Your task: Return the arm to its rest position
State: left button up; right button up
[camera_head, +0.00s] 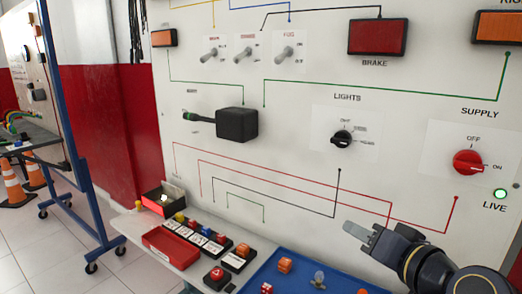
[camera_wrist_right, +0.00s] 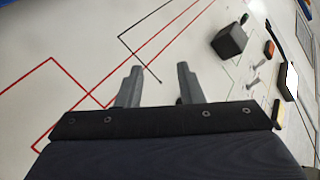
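My right gripper (camera_head: 362,238) is at the lower right of the head view, in front of the white trainer panel (camera_head: 300,165) and above the blue tray (camera_head: 258,280). In the right wrist view its two fingers (camera_wrist_right: 158,88) stand apart with nothing between them, and the panel's red and black lines show beyond them. My left gripper does not show in either view.
The panel carries a red supply knob (camera_head: 467,162), a black lights knob (camera_head: 342,139), a black stalk box (camera_head: 237,124) and toggle switches. Below are a red bin (camera_head: 170,247), switch blocks and the tray with small parts. Floor at left holds cones and a blue frame.

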jog(key=s+d+f+n+g+h, duration=0.15)
jog(key=s+f+g, duration=0.75)
jog(key=s+f, duration=1)
notch_tip(320, 180, up, 18)
jog(key=p, duration=1.8)
jog(key=shift+d+f+n, duration=0.15)
jog(key=shift+d+n, duration=0.2)
